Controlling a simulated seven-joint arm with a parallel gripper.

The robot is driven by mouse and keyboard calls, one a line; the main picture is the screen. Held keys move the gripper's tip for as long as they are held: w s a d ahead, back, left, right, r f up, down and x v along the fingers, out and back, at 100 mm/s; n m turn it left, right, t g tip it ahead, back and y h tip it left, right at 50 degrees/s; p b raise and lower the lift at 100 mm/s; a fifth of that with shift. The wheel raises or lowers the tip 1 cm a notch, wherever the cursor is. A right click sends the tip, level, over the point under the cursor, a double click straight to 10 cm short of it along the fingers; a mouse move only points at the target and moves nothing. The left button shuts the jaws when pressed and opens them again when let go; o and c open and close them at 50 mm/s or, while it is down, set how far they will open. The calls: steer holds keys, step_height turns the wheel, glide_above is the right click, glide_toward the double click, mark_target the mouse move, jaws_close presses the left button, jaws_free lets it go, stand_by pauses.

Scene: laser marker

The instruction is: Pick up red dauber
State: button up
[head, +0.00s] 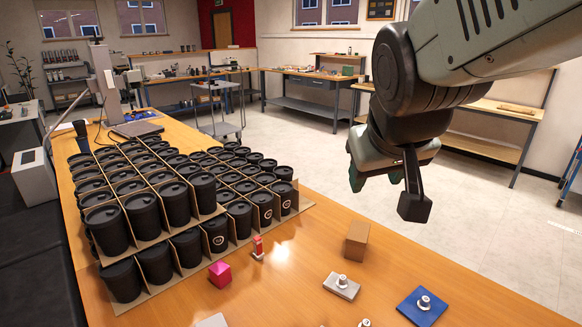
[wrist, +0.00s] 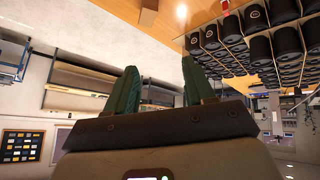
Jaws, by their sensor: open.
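A small red dauber (head: 257,247), red with some white on it, stands upright on the wooden table in front of the crated black cups. My gripper (head: 374,178) hangs high above the table's right side, to the right of the dauber and well apart from it. In the wrist view the two green fingers (wrist: 159,72) are spread apart with nothing between them.
Black lidded cups (head: 143,216) stand in cardboard dividers on the left.

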mark_target(259, 242)
steer(key=w+a+f+n+t+y, duration=0.15)
steer(key=w+a+f, duration=0.25)
steer(key=w+f, duration=0.55)
steer(key=w+a+f+n+t+y, duration=0.1)
steer(key=w+a+f+n+y, duration=0.15)
steer(key=w+f, duration=0.7)
steer(key=w+a+f+n+y, duration=0.2)
steer(key=a+f+y, duration=0.3)
steer(key=f, duration=0.4)
steer(key=w+a+f+n+y, duration=0.1)
steer(key=w+a+f+y, duration=0.15)
steer(key=a+f, duration=0.5)
steer(key=shift+t, duration=0.25)
steer(key=x, duration=0.3)
steer(key=f+x, duration=0.1)
steer(key=x, duration=0.3)
steer(key=d+f+x, duration=0.1)
steer(key=x, duration=0.2)
steer(key=shift+w, duration=0.3)
steer(key=shift+c, duration=0.3)
jaws_close()
